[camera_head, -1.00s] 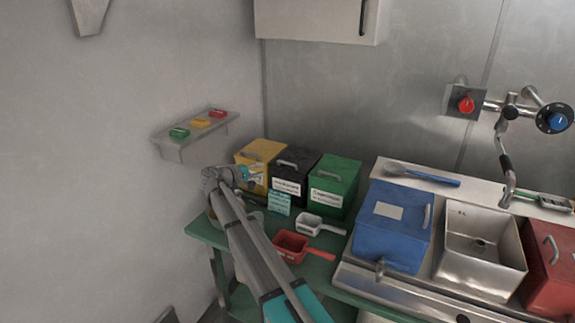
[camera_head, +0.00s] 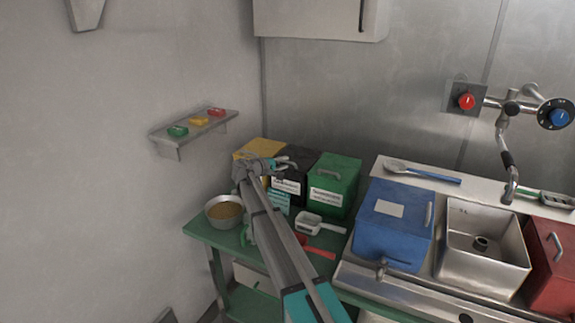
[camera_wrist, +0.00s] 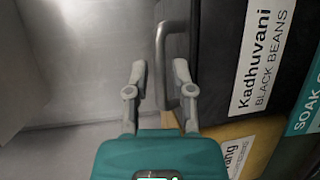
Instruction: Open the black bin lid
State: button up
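The black bin (camera_head: 303,156) stands between the yellow bin (camera_head: 265,146) and the green bin (camera_head: 336,180), with its lid down. In the wrist view the black bin (camera_wrist: 217,45) has a "Kadhuvani Black Beans" label, and its metal lid handle (camera_wrist: 163,50) lies between my fingertips, near the right finger. My gripper (camera_wrist: 157,72) is open; I cannot tell whether a finger touches the handle. In the head view my gripper (camera_head: 281,163) is over the left part of the black bin's top and hides its handle.
A teal card (camera_head: 279,202) stands before the bins. A white scoop (camera_head: 310,224), a partly hidden red scoop (camera_head: 320,252) and a filled bowl (camera_head: 224,212) are on the green table (camera_head: 205,238). The blue bin (camera_head: 395,225) is to the right. A wall shelf (camera_head: 185,137) is at left.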

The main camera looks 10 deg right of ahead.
jog(key=shift+w+d+f, duration=0.1)
jog(key=shift+w+d, duration=0.2)
jog(key=shift+d, duration=0.15)
grip_shut()
jog(key=shift+d, duration=0.3)
